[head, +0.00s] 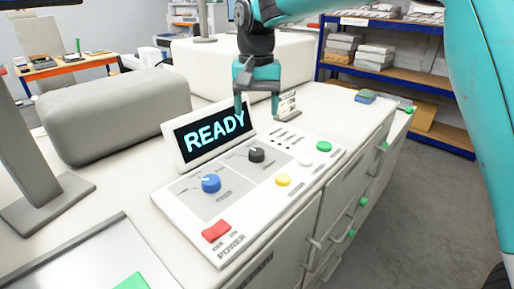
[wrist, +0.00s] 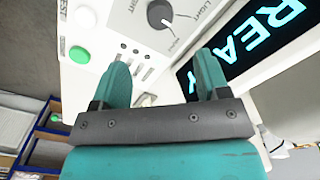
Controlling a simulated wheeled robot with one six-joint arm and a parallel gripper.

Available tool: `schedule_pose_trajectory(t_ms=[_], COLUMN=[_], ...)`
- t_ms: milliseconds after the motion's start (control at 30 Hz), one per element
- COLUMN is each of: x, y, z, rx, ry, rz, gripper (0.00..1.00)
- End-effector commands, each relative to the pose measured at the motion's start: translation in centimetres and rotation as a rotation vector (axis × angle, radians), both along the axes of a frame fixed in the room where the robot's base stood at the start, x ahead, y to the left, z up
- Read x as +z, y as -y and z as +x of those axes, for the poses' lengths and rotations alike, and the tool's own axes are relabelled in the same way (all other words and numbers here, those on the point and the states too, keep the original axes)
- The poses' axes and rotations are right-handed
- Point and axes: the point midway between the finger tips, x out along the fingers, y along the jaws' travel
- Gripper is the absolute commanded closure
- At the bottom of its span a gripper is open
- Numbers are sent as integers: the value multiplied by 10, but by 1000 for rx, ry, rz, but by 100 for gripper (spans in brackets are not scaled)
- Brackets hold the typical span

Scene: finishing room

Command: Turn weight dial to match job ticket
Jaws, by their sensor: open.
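A black dial (head: 256,155) sits on the white control panel (head: 270,205). It also shows at the top of the wrist view (wrist: 160,14), with the word LIGHT printed around it. A blue dial (head: 211,183) is nearer and to its left. My gripper (head: 257,104) is open and empty above the panel's far side, apart from both dials. In the wrist view its teal fingers (wrist: 163,64) are spread, with the black dial beyond them. A small printed card (head: 287,104), perhaps the job ticket, stands behind the panel; its writing is too small to read.
A tilted screen (head: 212,133) reading READY stands behind the dials, close to my gripper. Green (head: 324,146), white (head: 306,160) and yellow (head: 283,180) buttons and a red POWER switch (head: 216,231) are on the panel. A grey padded block (head: 115,115) lies left.

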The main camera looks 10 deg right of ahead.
Motion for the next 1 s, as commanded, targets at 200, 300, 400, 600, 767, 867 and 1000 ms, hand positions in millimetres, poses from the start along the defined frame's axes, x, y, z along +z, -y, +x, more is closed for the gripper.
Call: schedule_pose_trajectory(t_ms=[200, 300, 400, 600, 767, 867, 1000], x=[-50, -71, -88, -109, -114, -114, -113], y=[0, 0, 0, 0, 0, 0, 0], z=[-1, -1, -1, 0, 0, 0, 0], rx=[1, 1, 2, 2, 2, 2, 2], ry=[-5, -3, -2, 0, 2, 2, 2], rz=[-2, -1, 0, 0, 1, 1, 1], gripper=[31, 31, 31, 31, 31, 31, 43])
